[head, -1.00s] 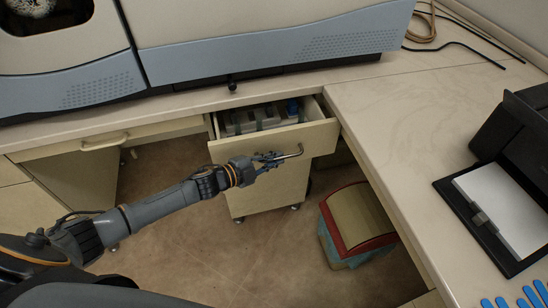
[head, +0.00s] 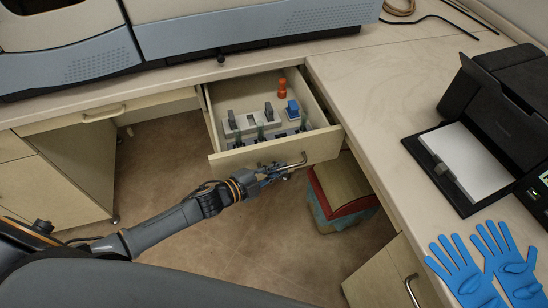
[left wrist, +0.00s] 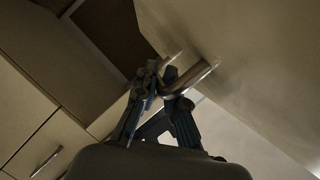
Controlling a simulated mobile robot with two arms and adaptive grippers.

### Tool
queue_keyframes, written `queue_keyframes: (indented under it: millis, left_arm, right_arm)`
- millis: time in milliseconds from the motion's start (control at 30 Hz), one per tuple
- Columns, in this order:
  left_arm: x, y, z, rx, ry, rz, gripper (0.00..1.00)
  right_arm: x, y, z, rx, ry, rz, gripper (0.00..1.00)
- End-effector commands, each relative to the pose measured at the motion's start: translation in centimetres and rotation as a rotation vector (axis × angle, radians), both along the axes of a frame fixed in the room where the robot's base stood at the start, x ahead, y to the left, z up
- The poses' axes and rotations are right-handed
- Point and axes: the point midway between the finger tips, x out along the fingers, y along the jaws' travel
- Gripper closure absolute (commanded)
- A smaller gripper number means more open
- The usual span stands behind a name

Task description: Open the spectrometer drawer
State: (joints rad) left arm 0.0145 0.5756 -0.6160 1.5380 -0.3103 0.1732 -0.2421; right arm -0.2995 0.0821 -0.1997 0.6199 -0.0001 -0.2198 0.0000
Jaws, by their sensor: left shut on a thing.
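The spectrometer drawer (head: 250,156) stands well out from under the bench in the head view. Inside it are a grey rack with several dark-capped items, a blue item and an orange item. My left gripper (head: 280,171) is at the drawer front, shut on the metal drawer handle (head: 297,162). In the left wrist view the gripper (left wrist: 160,92) closes around the handle (left wrist: 190,79), against the pale drawer front. My right gripper is not in view.
The spectrometer (head: 240,30) stands on the bench above. A black printer (head: 495,110) and blue gloves (head: 480,265) lie on the right bench (head: 380,85). A box with a red rim (head: 340,190) stands on the floor beside the drawer. Open floor lies in front.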

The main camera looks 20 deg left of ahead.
Motion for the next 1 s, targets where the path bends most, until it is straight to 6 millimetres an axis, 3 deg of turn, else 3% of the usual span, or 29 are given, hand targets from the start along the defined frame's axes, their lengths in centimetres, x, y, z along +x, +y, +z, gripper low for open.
queue_keyframes:
  millis: [300, 767, 800, 867, 1000]
  left_arm:
    - [-1.5, -1.0, 0.0, -0.001, 0.0, 0.001, 1.0]
    - [-1.7, -1.1, 0.0, 0.0, 0.0, 0.0, 1.0]
    - [-1.7, -1.1, 0.0, 0.0, 0.0, 0.0, 0.82]
    - [-1.7, -1.1, 0.0, 0.0, 0.0, 0.0, 0.69]
    - [-1.7, -1.1, 0.0, 0.0, 0.0, 0.0, 0.67]
  right_arm:
    - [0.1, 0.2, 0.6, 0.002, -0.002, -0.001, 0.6]
    - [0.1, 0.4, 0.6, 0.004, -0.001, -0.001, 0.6]
    - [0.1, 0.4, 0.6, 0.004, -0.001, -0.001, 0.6]
    - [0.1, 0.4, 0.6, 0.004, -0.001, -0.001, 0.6]
    - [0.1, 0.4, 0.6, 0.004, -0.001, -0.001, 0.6]
